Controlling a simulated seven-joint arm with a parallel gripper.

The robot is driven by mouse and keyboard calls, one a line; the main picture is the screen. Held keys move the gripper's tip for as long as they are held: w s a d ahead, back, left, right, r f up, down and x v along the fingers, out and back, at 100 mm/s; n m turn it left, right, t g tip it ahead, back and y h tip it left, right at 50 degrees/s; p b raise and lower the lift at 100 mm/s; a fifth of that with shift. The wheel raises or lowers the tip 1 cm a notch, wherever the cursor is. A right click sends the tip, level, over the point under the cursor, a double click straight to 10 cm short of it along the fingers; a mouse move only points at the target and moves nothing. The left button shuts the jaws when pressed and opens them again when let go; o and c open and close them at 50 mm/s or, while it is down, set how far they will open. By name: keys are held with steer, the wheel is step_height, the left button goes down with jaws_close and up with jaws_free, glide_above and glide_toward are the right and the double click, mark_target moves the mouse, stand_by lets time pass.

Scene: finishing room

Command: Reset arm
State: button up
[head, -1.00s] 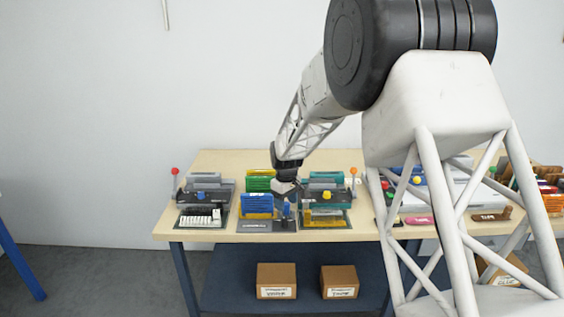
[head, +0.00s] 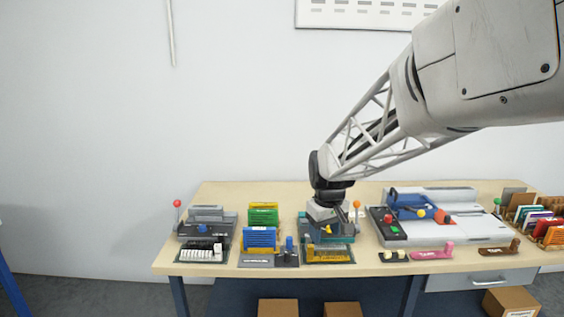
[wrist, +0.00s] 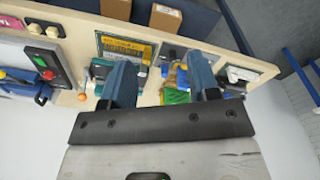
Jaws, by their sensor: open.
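My gripper (head: 335,222) hangs over the teal machine (head: 343,239) near the middle of the table in the head view. In the wrist view the two blue fingers of my gripper (wrist: 163,84) stand well apart, with nothing held between them. The teal machine shows partly in the wrist view (wrist: 101,69), beside one finger. My gripper hides part of that machine in the head view, and I cannot tell how high above it the fingertips are.
On the table (head: 300,190) stand a grey machine (head: 206,226) with a red-knobbed lever, green folders (head: 263,214), blue folders (head: 260,238) and a large grey-and-blue machine (head: 430,215). Wooden racks (head: 525,215) fill the right end. Boxes (head: 278,308) sit below. The table's back left is clear.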

steer(key=s+d+r+m, duration=0.1)
steer(key=s+d+m, duration=0.1)
steer(key=s, duration=1.4)
steer(key=s+d+r+m+t, duration=0.1)
steer(key=s+d+m, duration=0.2)
steer(key=s, duration=1.3)
steer(key=shift+d+r+m+t, duration=0.3)
steer(key=shift+d, duration=0.9)
